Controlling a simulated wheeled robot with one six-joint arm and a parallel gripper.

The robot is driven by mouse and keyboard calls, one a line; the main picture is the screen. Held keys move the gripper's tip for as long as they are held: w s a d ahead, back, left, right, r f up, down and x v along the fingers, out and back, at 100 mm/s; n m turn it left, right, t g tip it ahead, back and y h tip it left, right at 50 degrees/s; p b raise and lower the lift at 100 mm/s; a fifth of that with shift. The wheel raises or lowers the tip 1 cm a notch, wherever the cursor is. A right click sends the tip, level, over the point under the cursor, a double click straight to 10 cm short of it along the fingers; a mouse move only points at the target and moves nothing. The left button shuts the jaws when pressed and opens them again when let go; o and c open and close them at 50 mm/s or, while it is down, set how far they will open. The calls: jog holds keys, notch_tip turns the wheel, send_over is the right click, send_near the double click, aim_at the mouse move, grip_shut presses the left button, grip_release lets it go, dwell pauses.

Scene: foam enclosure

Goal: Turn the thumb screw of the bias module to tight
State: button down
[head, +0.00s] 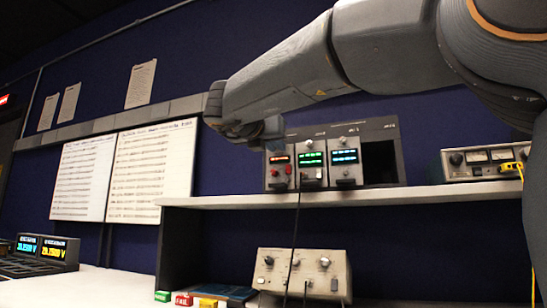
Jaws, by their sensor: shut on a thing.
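A module rack (381,138) stands on the white shelf, with three modules side by side and an open dark bay at its right. The modules are a left one with an orange display (279,172), a middle one with a green display (312,160) and a right one with a blue display (345,158). Their labels are too small to read, so I cannot tell which is the bias module. My gripper (272,138) is in front of the left module's top edge, partly hidden by my wrist. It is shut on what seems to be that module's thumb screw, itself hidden.
A meter unit (485,163) with a yellow cable stands on the shelf (420,194) at the right. A beige instrument (301,272) is below, with a black cable hanging in front. Small coloured blocks (183,298) and lit displays (42,250) are lower left.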

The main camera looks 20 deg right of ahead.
jog(key=shift+m+b, duration=0.5)
jog(key=shift+b, duration=0.05)
jog(key=c, duration=1.7)
grip_release()
jog(key=v, duration=0.7)
jog(key=shift+s+a, duration=0.25)
jog(key=shift+a, duration=0.05)
